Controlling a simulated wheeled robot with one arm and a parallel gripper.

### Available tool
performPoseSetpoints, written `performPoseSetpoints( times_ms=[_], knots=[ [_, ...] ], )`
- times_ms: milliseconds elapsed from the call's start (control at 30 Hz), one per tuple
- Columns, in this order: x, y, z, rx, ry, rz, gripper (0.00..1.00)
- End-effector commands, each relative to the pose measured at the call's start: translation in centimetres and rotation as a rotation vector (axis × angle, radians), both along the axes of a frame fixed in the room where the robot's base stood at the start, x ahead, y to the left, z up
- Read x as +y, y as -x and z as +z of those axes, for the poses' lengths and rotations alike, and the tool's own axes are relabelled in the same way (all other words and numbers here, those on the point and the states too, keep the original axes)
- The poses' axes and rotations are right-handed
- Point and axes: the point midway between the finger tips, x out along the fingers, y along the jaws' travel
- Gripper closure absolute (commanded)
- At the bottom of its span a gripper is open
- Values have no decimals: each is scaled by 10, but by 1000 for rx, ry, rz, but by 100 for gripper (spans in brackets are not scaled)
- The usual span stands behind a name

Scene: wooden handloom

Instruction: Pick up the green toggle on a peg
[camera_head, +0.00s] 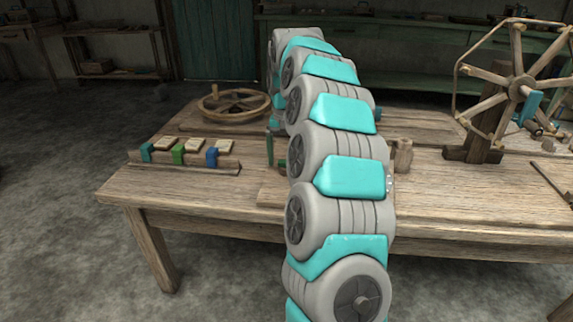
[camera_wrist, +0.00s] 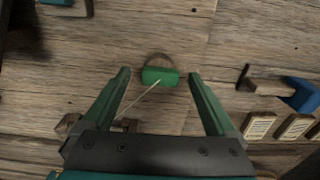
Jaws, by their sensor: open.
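In the wrist view a green toggle (camera_wrist: 160,76), a short rounded block, lies between and just beyond the fingertips of my gripper (camera_wrist: 159,73). A round wooden piece, seemingly its peg, shows behind its upper edge. A thin pale line runs from the toggle down to the left. My gripper's green fingers are spread wide, with nothing held between them. How high they are above the toggle I cannot tell. In the head view my arm hides most of this spot; only a bit of green finger (camera_head: 269,150) shows beside it.
A wooden rack (camera_head: 190,168) at the table's left holds teal, green and blue pieces with pale tags. Its blue piece (camera_wrist: 302,95) is right of my gripper in the wrist view.

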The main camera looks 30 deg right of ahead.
Motion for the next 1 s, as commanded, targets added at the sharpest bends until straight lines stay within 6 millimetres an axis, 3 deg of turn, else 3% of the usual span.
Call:
performPoseSetpoints(
  times_ms=[167, 900, 1000],
  knots=[
    [0, 0, 0, -1, 1, 0, 7],
    [0, 0, 1, -1, 0, -1, 91],
    [0, 0, 1, -1, 0, -1, 95]
  ],
)
